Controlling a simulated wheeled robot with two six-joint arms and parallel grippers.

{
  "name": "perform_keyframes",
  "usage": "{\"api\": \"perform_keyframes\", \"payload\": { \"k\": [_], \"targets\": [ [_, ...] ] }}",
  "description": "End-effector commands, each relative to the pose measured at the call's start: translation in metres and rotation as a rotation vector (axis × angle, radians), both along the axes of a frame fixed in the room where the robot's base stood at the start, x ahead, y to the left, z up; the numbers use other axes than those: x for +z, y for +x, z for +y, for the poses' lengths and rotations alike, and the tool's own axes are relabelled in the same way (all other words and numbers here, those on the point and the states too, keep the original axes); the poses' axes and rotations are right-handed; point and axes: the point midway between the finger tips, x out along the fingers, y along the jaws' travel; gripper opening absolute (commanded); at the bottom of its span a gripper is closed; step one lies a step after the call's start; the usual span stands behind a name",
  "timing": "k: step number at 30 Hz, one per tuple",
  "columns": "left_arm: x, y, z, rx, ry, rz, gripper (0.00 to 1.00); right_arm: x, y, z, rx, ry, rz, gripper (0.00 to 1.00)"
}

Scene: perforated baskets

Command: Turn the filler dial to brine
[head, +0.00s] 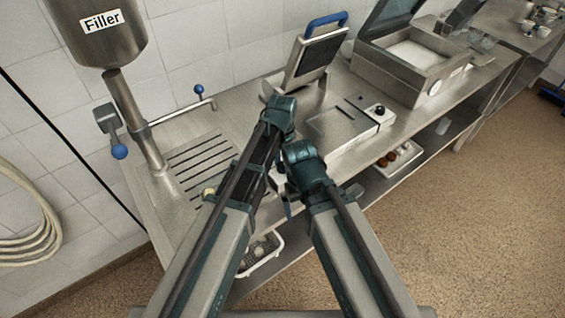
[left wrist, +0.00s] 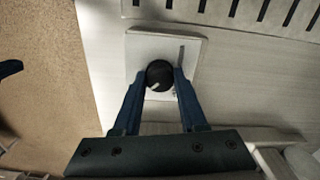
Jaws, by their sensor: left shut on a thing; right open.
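The filler dial is a round black knob (left wrist: 159,73) on a pale square plate (left wrist: 143,47), seen in the left wrist view. A pale pointer mark on the knob points to the lower left. No brine wording is readable on the plate. My left gripper (left wrist: 160,80) is shut on the knob, one finger on each side. In the head view my left arm hides the dial and most of this gripper. The filler (head: 104,32), a steel hopper labelled Filler, stands at the upper left. My right gripper is mostly hidden behind my right arm; dark finger parts show beside it.
A slotted drain grate (head: 198,160) lies in the steel counter beneath the filler. A white basket (head: 262,254) sits below the counter. Brown floor is clear at the right.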

Motion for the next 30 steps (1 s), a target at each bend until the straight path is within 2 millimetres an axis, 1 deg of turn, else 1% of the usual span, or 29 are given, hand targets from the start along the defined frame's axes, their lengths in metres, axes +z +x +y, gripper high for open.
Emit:
{"api": "perform_keyframes", "payload": {
  "k": [8,9,13,23,26,30],
  "targets": [
    [0.000,0.000,0.000,-0.002,0.000,0.000,0.00,0.000,0.000,0.000,0.000,0.000,0.000,1.00],
    [0.000,0.000,0.000,-0.002,0.000,0.000,0.49,0.000,0.000,0.000,0.000,0.000,0.000,1.00],
    [0.000,0.000,0.000,-0.002,0.000,0.000,0.72,0.000,0.000,0.000,0.000,0.000,0.000,1.00],
    [0.001,0.000,0.000,-0.001,0.000,0.000,0.72,0.001,0.000,0.000,0.000,0.000,0.000,1.00],
    [0.004,0.000,0.000,0.000,0.000,0.000,0.72,0.004,0.000,0.000,0.000,0.000,0.000,1.00],
    [0.014,0.000,0.000,0.000,0.000,0.000,0.72,0.014,0.000,0.000,0.000,0.000,0.000,1.00]
  ]
}}
